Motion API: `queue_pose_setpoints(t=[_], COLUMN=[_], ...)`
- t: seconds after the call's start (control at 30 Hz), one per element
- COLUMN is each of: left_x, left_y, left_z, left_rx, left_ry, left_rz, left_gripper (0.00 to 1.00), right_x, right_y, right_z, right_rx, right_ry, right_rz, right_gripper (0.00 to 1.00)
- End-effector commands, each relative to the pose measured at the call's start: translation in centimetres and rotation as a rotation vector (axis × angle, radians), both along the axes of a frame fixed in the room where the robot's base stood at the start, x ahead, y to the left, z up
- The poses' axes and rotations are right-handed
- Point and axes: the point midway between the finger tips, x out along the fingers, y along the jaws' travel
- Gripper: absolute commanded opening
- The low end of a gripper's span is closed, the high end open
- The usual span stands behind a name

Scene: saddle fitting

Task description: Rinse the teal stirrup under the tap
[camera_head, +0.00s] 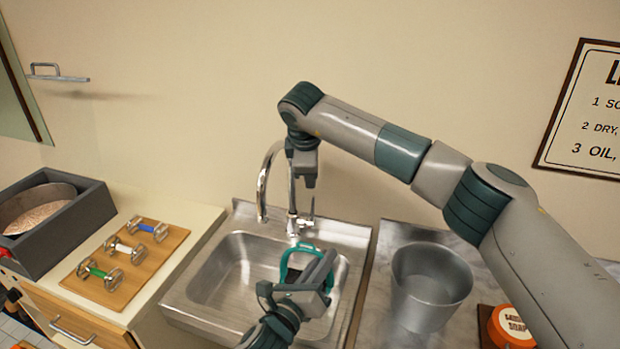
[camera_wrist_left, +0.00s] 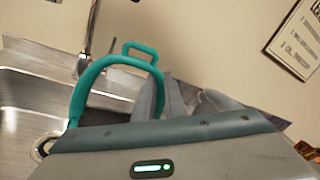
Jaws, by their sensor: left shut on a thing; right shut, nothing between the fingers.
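The teal stirrup (camera_head: 284,262) is held over the sink basin by my left gripper (camera_head: 318,272), which is shut on it. In the left wrist view the stirrup (camera_wrist_left: 78,98) shows as a teal arch with a small rectangular loop on top; its lower part is hidden behind the gripper. The chrome tap (camera_head: 264,185) stands at the sink's back, its spout curving down left of and above the stirrup; I see no clear water stream. It also shows in the left wrist view (camera_wrist_left: 90,30). My right gripper (camera_head: 307,180) is shut and empty, pointing down above the tap's lever.
The steel sink (camera_head: 215,270) has free basin room left of the stirrup. A metal bucket (camera_head: 430,290) and an orange soap tin (camera_head: 508,328) stand right. Left are a wooden board (camera_head: 108,291) with several bits and a dark box (camera_head: 85,225).

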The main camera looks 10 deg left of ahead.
Motion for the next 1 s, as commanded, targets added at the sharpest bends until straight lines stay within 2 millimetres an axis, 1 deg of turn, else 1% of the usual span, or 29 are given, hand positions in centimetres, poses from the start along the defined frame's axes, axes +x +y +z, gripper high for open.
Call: queue_pose_setpoints(t=[0.13,0.27,0.8,1.0], left_x=[-0.1,-0.5,-3.1,-3.7], left_y=[-0.1,-0.5,-2.8,-3.3], left_z=[0.3,0.9,3.7,4.2], left_rx=[-0.001,-0.001,-0.001,-0.001], left_ry=[-0.001,-0.001,0.000,-0.001], left_rz=[0.000,0.000,-0.001,0.000], left_gripper=[0.00,0.00,0.00,0.00], right_x=[0.0,0.0,0.0,0.0], right_y=[0.0,0.0,0.0,0.0], right_z=[0.3,1.0,4.6,5.2], right_rx=[0.000,0.000,0.000,0.000], right_ry=[0.000,0.000,0.000,0.000], right_rz=[0.000,0.000,0.000,0.000], right_gripper=[0.00,0.00,0.00,0.00])
